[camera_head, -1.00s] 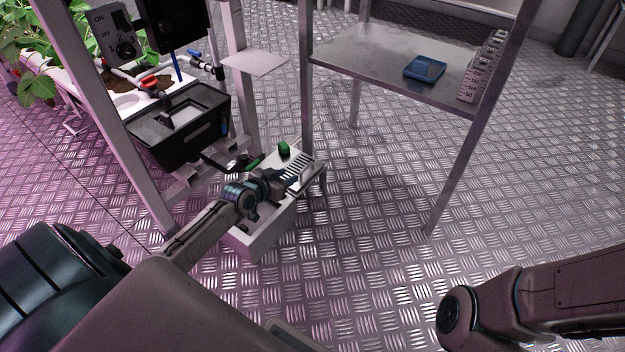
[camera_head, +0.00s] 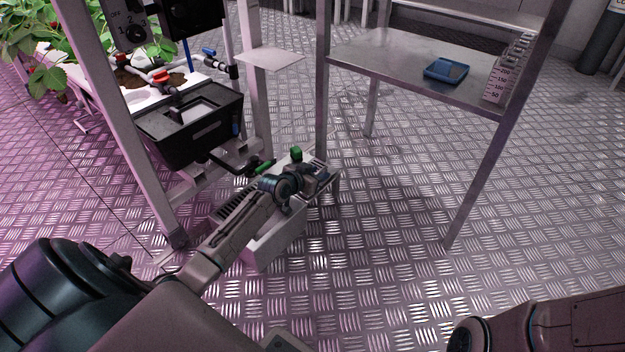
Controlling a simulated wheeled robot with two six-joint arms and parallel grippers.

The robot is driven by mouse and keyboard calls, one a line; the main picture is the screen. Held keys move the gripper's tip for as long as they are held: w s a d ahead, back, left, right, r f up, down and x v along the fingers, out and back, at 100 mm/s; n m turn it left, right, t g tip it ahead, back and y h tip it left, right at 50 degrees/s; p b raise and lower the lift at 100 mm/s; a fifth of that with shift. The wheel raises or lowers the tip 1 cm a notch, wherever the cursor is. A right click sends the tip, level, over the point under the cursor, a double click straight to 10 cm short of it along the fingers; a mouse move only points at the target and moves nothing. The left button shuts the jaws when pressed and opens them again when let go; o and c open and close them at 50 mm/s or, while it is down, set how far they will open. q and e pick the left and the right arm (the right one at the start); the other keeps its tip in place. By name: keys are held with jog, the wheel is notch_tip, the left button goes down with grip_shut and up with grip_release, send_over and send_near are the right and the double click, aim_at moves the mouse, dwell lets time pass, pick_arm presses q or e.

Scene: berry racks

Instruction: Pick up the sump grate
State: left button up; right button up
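The white sump box (camera_head: 272,246) stands on the floor under the rack. A pale slotted grate (camera_head: 318,164) lies at its far right end, mostly hidden behind my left gripper (camera_head: 324,178). Another dark-slotted part (camera_head: 231,206) shows left of my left forearm; I cannot tell if it belongs to the same grate. My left gripper is over the far right end of the box, close to the grate. Its fingers are too small and covered to show whether they are open or touch it. My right arm is at the lower right edge, its gripper out of view.
A green cap (camera_head: 296,154) and a green-handled pipe valve (camera_head: 264,167) are close behind my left gripper. A black tank (camera_head: 190,135) sits on the left frame. A metal table (camera_head: 390,68) with a blue tray (camera_head: 446,70) stands behind. The floor at right is clear.

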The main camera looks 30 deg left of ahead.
pick_arm(q)
grip_shut()
jog(key=shift+r, duration=0.1)
